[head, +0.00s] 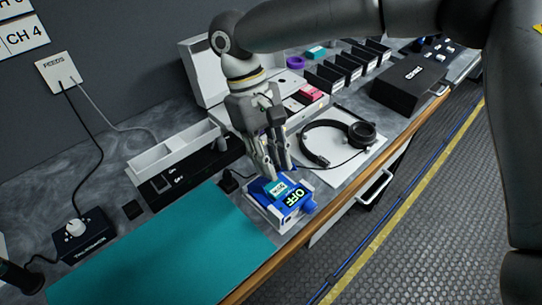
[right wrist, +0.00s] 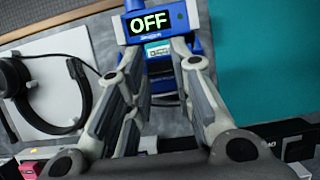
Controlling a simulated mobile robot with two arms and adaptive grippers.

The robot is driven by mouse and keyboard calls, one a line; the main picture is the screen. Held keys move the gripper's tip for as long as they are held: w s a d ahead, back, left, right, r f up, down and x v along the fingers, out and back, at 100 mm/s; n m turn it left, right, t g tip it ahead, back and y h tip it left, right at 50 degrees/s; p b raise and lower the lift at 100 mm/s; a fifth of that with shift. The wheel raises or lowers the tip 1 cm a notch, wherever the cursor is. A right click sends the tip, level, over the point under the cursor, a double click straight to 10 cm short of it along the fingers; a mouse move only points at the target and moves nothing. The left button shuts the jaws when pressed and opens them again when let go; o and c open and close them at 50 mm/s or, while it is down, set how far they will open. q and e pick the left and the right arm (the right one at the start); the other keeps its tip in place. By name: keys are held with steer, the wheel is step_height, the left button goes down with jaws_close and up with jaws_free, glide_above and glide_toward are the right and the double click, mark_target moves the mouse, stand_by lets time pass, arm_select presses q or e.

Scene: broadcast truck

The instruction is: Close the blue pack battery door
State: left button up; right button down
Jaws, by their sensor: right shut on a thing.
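The blue pack (head: 293,199) sits in a white cradle (head: 262,218) near the table's front edge, its screen reading OFF. It also shows at the top of the right wrist view (right wrist: 180,46), with its screen at the far end. My right gripper (head: 273,174) reaches down to the pack's back end, its fingers on either side of a blue part with a teal label. It is shut on the pack there. The fingers partly hide this part, and I cannot make out the battery door's edge or how far it stands open. My left gripper is not in view.
A teal mat (head: 165,255) lies to the left of the pack. Headphones (head: 338,141) rest on a white sheet to the right. A white open tray (head: 175,152) and a black box (head: 409,82) stand farther back. A drawer handle (head: 374,188) juts from the table front.

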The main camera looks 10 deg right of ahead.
steer(key=shift+s+d+f+t+y+p, duration=0.1)
steer(key=shift+s+d+t+y+p, duration=0.2)
steer(key=shift+s+t+y+p, duration=0.4)
steer(key=shift+s+d+f+t+y+p, duration=0.25)
steer(key=shift+d+f+t+y+p, duration=0.15)
steer(key=shift+t+p, duration=0.3)
steer(key=shift+s+d+f+t+y, duration=0.15)
steer(key=shift+s+f+t+y, duration=0.1)
steer(key=shift+f+t+y, duration=0.25)
steer(key=shift+s+d+f+t+y+b, duration=0.25)
steer(key=shift+f+t+y+b, duration=0.2)
steer(key=shift+t, duration=0.45)
steer(key=c, duration=1.2)
jaws_free()
steer(key=shift+c, duration=0.2)
steer(key=shift+r, duration=0.15)
